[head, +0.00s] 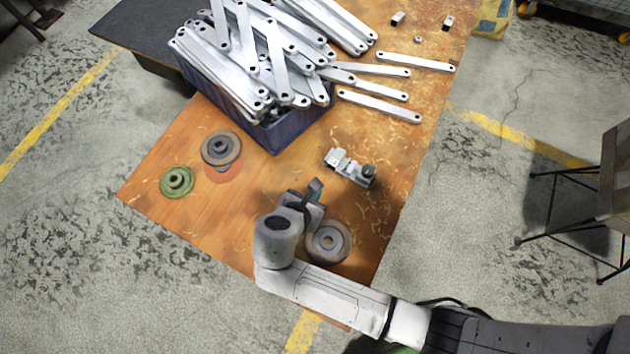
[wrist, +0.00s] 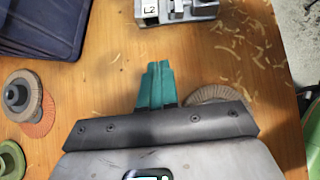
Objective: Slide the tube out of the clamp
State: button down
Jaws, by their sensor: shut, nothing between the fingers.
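The clamp (head: 349,168) is a small grey metal fixture on the wooden table, with a dark round part at its right end. It also shows at the top edge of the wrist view (wrist: 180,14), cut off by the frame, with a white label reading L2. I cannot make out the tube separately from the clamp. My gripper (head: 315,186) is just below and left of the clamp in the head view, apart from it. In the wrist view its teal fingers (wrist: 156,68) are together, with nothing between them.
A blue crate (head: 277,137) heaped with galvanized brackets stands behind. Several brackets lie loose at right (head: 379,106). Grinding discs lie on the table: grey (head: 221,148), green (head: 177,182), and brown (head: 327,241) beside my gripper. Wood shavings are scattered around the clamp.

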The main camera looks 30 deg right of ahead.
aim_at(334, 169)
jog(key=b+x, duration=0.2)
jog(key=x, duration=0.5)
jog(key=shift+f, duration=0.15)
jog(key=shift+w+d, duration=0.7)
jog(key=shift+d, duration=0.35)
jog(key=shift+w+d+b, duration=0.3)
jog(key=shift+w+d, duration=0.2)
jog(key=shift+d, duration=0.2)
